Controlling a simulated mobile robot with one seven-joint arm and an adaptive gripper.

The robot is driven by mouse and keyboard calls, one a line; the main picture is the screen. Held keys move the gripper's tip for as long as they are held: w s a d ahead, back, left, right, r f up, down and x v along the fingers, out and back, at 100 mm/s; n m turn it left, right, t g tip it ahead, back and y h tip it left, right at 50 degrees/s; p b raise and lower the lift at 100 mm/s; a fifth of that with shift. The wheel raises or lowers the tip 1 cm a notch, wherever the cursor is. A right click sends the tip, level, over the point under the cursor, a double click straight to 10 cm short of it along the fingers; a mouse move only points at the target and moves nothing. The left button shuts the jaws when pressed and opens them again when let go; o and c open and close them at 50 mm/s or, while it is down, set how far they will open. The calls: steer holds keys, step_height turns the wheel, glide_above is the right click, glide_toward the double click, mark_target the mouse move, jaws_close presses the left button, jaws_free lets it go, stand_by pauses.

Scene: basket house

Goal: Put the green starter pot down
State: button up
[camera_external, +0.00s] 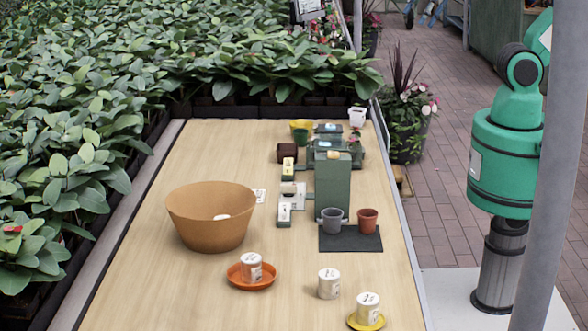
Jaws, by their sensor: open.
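A small dark green pot (301,137), which looks like the green starter pot, is upright near the far end of the wooden table (150,270). It overlaps a yellow bowl (300,124) just behind it. I cannot tell whether it stands in the bowl or in front of it. My gripper is not in view. The teal arm at the right edge runs out of the frame at the top.
A tall green block (332,185) stands right of centre, with a grey mug (331,221) and terracotta pot (367,221) on a dark mat (350,242). A large tan basket (211,216) stands left. White cups stand in front. The table's left front is clear.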

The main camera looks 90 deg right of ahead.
steer(key=shift+s+a+f, duration=0.1)
steer(key=shift+s+a, duration=0.1)
steer(key=shift+s, duration=0.35)
steer(key=shift+s+a+f, duration=0.1)
steer(key=shift+s+a, duration=0.1)
steer(key=shift+s, duration=0.3)
stand_by(0.6)
